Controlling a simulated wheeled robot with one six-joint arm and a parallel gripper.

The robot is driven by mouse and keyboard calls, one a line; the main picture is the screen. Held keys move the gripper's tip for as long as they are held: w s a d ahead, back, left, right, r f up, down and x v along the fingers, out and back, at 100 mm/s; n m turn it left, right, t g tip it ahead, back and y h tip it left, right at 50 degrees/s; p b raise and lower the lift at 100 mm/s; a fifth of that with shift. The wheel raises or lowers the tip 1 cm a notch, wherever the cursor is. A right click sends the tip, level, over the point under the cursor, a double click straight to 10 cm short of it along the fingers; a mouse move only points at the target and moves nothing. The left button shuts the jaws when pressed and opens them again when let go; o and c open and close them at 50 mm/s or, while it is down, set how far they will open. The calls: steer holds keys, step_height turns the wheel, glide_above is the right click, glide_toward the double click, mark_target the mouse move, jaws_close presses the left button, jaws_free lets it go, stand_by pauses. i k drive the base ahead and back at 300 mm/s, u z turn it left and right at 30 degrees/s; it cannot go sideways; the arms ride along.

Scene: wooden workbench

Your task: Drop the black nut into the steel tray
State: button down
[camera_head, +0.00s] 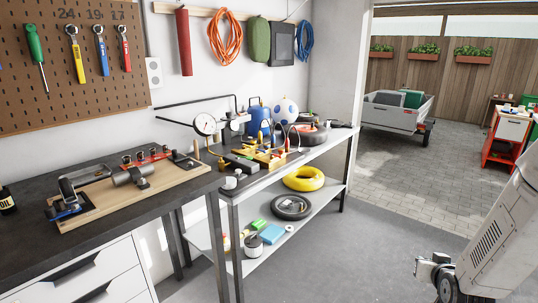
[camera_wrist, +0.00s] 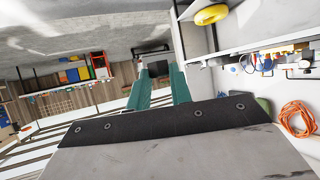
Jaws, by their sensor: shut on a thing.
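In the wrist view my gripper (camera_wrist: 159,72) shows two teal fingers, with a small dark piece (camera_wrist: 158,69) between their tips. It looks like the black nut, but its shape is too small to make out. In the head view my arm reaches down at the lower right, over the floor and well away from the benches; the fingertips and the held piece cannot be made out there. I cannot pick out the steel tray with certainty in either view.
A dark-topped workbench (camera_head: 30,230) carries a wooden board (camera_head: 90,213) with a clamped pipe. Beyond it, a bench holds a dial gauge (camera_head: 205,125), tools and a wooden rack (camera_head: 268,157). Its lower shelf holds a yellow ring (camera_head: 304,179). The floor (camera_head: 385,215) between is clear.

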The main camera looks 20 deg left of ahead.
mark_target(86, 177)
steer(key=z, duration=0.1)
steer(key=i, duration=0.9)
steer(key=u, duration=1.2)
